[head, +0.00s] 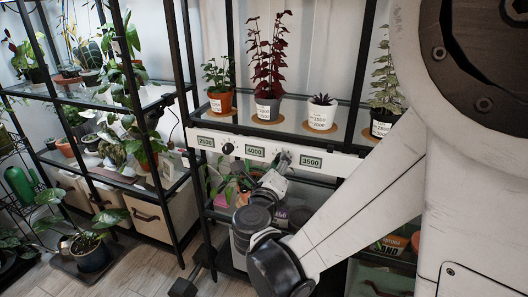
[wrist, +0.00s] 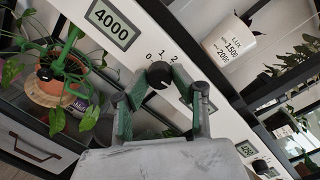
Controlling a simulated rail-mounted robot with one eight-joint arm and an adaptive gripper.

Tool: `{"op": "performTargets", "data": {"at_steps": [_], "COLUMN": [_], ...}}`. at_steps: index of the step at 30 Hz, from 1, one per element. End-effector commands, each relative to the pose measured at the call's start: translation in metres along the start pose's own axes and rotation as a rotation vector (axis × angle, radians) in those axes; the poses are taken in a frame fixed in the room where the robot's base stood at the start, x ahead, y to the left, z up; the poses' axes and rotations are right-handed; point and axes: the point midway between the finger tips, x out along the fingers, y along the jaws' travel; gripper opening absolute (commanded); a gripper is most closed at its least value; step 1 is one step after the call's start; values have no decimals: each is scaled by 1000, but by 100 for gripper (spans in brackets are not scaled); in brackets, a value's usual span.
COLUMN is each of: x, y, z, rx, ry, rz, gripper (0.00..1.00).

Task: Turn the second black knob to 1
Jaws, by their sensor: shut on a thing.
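The second black knob (wrist: 159,71) sits on the white panel, right of the 4000 display (wrist: 112,20). Marks 0, 1 and 2 are printed above it in the wrist view; I cannot tell which one its pointer faces. My gripper (wrist: 161,85) is shut on this knob, one green-grey finger at each side. In the head view my gripper (head: 281,163) reaches the panel (head: 208,136) between the 4000 display (head: 255,152) and the 3500 display (head: 311,162), and hides most of the knob. The first black knob (head: 228,148) is left of the 4000 display.
Potted plants with labels, including a dark red one (head: 268,55), stand on the glass shelf (head: 339,131) just above the panel. An orange pot (wrist: 58,91) is below the panel at the wrist view's left. A black rack post (head: 189,70) stands left of the panel.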

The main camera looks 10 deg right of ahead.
Motion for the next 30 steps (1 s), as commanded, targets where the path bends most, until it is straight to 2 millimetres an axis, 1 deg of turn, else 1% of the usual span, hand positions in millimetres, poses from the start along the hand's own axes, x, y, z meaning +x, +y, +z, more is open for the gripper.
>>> {"op": "performTargets", "data": {"at_steps": [8, 14, 20, 30], "x": [0, 0, 0, 0], "y": [0, 0, -1, -1], "z": [0, 0, 0, 1], "rx": [-24, -112, -269, -591], "ry": [2, 7, 15, 31], "rz": [1, 7, 17, 38], "gripper": [0, 0, 0, 0]}}
